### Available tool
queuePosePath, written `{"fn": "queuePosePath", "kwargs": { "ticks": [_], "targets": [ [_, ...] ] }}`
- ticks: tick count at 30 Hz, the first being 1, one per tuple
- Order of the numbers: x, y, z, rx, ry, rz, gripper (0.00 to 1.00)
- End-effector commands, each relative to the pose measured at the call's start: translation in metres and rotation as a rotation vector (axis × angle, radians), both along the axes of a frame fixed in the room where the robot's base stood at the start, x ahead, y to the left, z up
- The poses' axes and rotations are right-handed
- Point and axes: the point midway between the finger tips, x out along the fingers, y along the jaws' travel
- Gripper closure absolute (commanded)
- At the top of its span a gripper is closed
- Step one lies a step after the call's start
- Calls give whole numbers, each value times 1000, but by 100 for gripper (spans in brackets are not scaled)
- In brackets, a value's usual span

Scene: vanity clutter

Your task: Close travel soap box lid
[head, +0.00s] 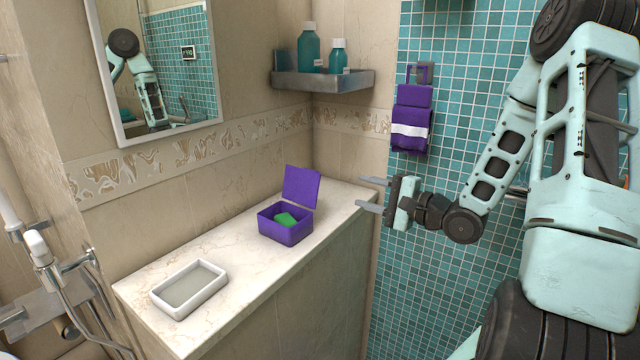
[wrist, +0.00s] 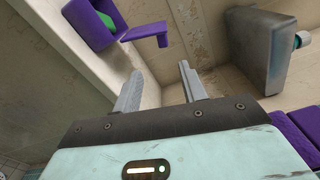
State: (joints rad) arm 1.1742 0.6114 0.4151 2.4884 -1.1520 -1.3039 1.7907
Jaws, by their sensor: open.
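The purple travel soap box (head: 285,233) stands on the stone counter with a green soap (head: 286,219) inside. Its purple lid (head: 301,187) is hinged at the back and stands open, roughly upright. My gripper (head: 372,194) is open and empty, to the right of the box and apart from it, near the counter's right end. In the wrist view the box (wrist: 88,27) is at the upper left with the lid (wrist: 147,33) sticking out from it. The open fingers (wrist: 160,88) are below and right of the lid, with nothing between them.
A white soap dish (head: 188,289) sits at the near left of the counter (head: 235,254). A grey corner shelf (head: 330,82) holds teal bottles above the box. Purple towels (head: 410,122) hang on the tiled wall behind my gripper. The counter between dish and box is clear.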

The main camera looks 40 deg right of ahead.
Motion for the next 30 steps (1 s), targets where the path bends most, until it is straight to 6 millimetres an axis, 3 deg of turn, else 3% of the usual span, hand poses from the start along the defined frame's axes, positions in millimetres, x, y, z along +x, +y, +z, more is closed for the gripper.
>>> {"fn": "queuePosePath", "kwargs": {
  "ticks": [4,8,24,30],
  "targets": [
    [3,-1,2,31,-16,0,58],
    [21,5,2,29,-16,2,58],
    [126,40,2,28,-14,1,58],
    [152,48,2,28,-13,-2,58]
  ]
}}
